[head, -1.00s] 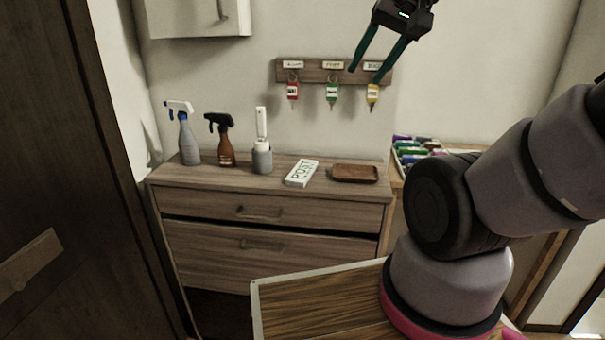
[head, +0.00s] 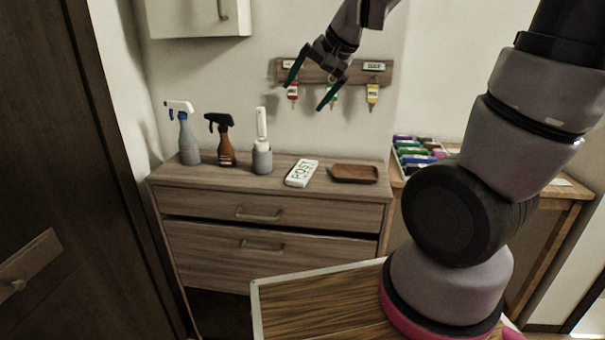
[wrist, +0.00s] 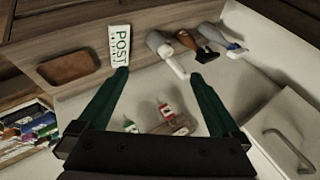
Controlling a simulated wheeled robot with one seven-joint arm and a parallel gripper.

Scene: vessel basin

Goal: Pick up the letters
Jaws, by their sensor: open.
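The letters appear as a white stack marked POST (head: 301,173), lying flat on top of the wooden dresser (head: 265,180). The stack also shows in the wrist view (wrist: 119,45), near the tip of the finger on the left of the picture. My gripper (head: 308,97) is open and empty, above the dresser and in front of the wall, with its fingers angled down to the left. In the wrist view my gripper (wrist: 160,76) has its green fingers spread wide. The letters are fully visible in the head view.
A brown tray (head: 355,174) lies right of the letters. A grey holder with a white-handled brush (head: 262,158) stands just left of them, then a brown spray bottle (head: 225,145) and a grey one (head: 188,140). A key rack (head: 375,68) hangs behind my gripper.

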